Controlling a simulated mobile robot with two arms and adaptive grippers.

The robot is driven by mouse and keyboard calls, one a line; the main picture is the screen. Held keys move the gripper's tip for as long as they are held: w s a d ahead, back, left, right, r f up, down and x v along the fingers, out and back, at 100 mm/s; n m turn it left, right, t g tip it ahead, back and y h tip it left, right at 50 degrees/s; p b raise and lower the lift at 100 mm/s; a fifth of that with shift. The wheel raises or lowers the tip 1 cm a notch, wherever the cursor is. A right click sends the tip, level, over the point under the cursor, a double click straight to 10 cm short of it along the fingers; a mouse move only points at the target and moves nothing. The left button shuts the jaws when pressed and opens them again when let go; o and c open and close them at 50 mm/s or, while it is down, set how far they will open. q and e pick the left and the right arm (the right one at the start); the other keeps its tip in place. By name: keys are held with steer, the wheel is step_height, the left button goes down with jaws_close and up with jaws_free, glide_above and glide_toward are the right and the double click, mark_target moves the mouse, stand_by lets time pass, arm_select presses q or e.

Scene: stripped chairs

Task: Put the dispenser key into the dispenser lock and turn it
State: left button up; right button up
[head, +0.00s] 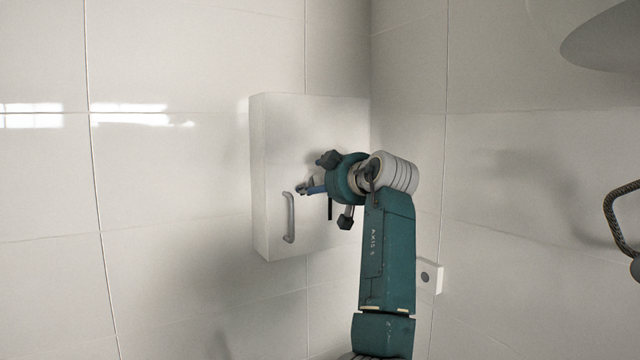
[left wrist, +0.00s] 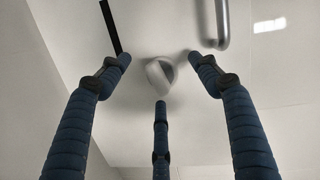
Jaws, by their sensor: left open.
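The dispenser is a white box (head: 290,130) on the tiled wall, with a handle (head: 289,217) low on its left side. In the left wrist view its pale front shows a round grey lock (left wrist: 168,66) with a flat raised piece (left wrist: 158,76) across it. This piece looks like the key's head seated in the lock, but I cannot tell for sure. My left gripper (head: 306,188) is at the dispenser's front, right of the handle. In the left wrist view its blue fingers (left wrist: 162,88) are spread around the lock, with nothing gripped. My right gripper is not in view.
A black strip (head: 330,208) is on the dispenser's front, close to my left gripper. A small white wall box (head: 429,276) is at the lower right, beside my arm. A dark looped hose (head: 612,212) hangs at the right edge. The wall left of the dispenser is clear.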

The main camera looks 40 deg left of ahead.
arm_select(q)
steer(key=shift+d, duration=0.1)
steer(key=v, duration=0.2)
steer(key=b+v, duration=0.1)
steer(key=f+v, duration=0.1)
steer(key=v, duration=0.1)
steer(key=shift+w+d, duration=0.1)
steer(key=shift+d, duration=0.35)
steer(key=shift+f, duration=0.1)
stand_by(0.6)
